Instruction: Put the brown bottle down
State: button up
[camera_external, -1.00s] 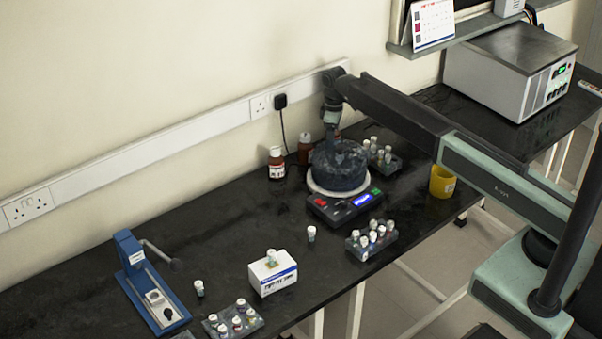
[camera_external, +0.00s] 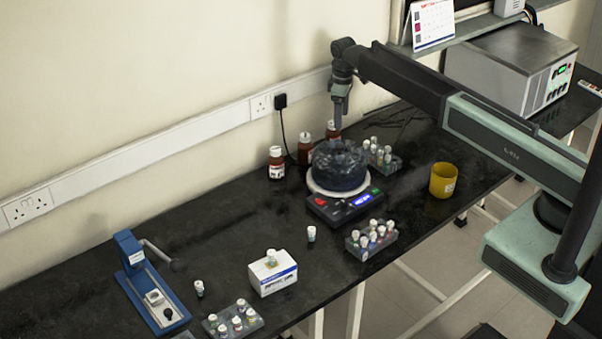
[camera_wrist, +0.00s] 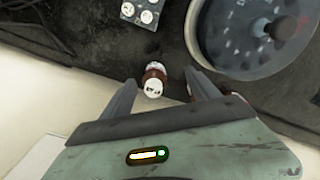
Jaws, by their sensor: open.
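A brown bottle (camera_external: 332,130) with a white cap stands on the black bench near the wall, behind the round glass bath. In the wrist view it (camera_wrist: 152,80) shows from above, between and beyond my fingertips. My gripper (camera_external: 338,124) is open and empty, raised just above this bottle. Its two fingers (camera_wrist: 160,79) are spread apart in the wrist view. Two similar brown bottles, one (camera_external: 276,164) at the left and one (camera_external: 305,150) in the middle, stand in the same row along the wall.
The glass bath (camera_external: 340,168) sits on a hotplate (camera_external: 345,207) close to the bottles. A vial rack (camera_external: 381,156) stands to its right, a yellow mug (camera_external: 442,180) farther right. Another vial rack (camera_external: 371,240) is in front. The bench at left-centre is mostly clear.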

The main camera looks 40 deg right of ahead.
jog(key=s+m, duration=0.6)
jog(key=s, duration=2.3)
jog(key=shift+s+d+m, duration=0.15)
jog(key=shift+s+m, duration=0.1)
jog(key=shift+m, duration=0.15)
